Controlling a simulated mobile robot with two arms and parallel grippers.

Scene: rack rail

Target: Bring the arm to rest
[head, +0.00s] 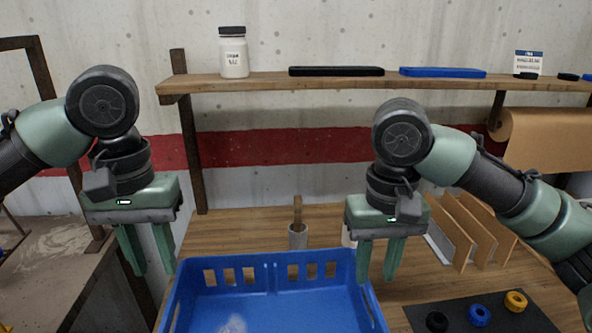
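My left gripper (148,252) points down at the left, beside the left rim of the blue crate. Its two green fingers are apart with nothing between them. My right gripper (378,262) points down near the crate's right back corner. Its fingers are apart, with only background visible between them. Both arms are raised in front of the wall, the left one coming in from the left edge and the right one from the right edge.
A blue crate (272,262) stands low in the middle. A dark mat (455,318) with black, blue and yellow rings is at lower right. Brown dividers (478,232) stand behind it. A wooden shelf (270,84) holds a white jar (234,56). A grey cup (298,237) stands behind the crate.

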